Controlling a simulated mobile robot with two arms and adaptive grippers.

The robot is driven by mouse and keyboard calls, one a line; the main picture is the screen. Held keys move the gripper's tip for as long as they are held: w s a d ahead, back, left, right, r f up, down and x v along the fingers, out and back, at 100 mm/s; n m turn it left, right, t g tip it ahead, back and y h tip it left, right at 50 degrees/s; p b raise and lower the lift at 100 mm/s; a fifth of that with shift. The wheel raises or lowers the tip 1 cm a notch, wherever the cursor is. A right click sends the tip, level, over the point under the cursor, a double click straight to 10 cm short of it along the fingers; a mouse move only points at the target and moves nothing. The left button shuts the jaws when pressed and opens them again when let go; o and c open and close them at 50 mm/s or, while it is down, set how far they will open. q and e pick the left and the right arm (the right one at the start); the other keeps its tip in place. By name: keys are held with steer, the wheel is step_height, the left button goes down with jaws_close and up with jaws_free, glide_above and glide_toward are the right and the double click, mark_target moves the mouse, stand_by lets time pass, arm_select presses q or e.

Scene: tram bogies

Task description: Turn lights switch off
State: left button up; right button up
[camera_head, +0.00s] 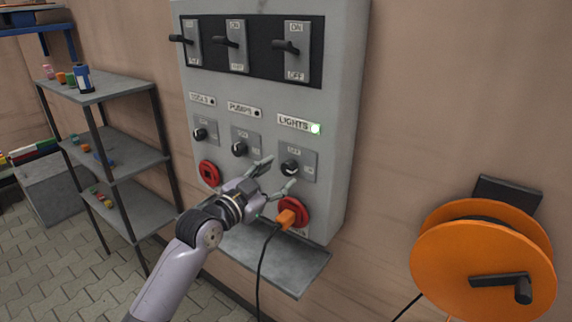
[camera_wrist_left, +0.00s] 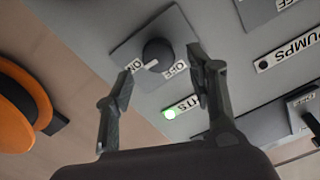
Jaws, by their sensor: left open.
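The lights switch is a dark rotary knob (camera_head: 290,167) on a grey plate, under the LIGHTS label (camera_head: 293,122) on the grey control panel. My left gripper (camera_head: 278,174) is open and empty in front of the panel, just below and left of the knob. Its fingers (camera_wrist_left: 163,75) show either side of the knob, apparently apart from it. My right gripper is out of view.
Two similar knobs, (camera_head: 239,148) under PUMPS and one further left, sit beside it. Three levers (camera_head: 290,47) are above. Red sockets, one with an orange plug (camera_head: 288,217) and cable, are below. An orange cable reel (camera_head: 480,262) hangs at right; shelves (camera_head: 110,90) stand left.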

mark_target(286, 168)
arm_select(q)
steer(key=shift+p+x, duration=0.3)
steer(key=shift+x, duration=1.8)
steer(key=shift+c, duration=0.5)
steer(key=c, duration=1)
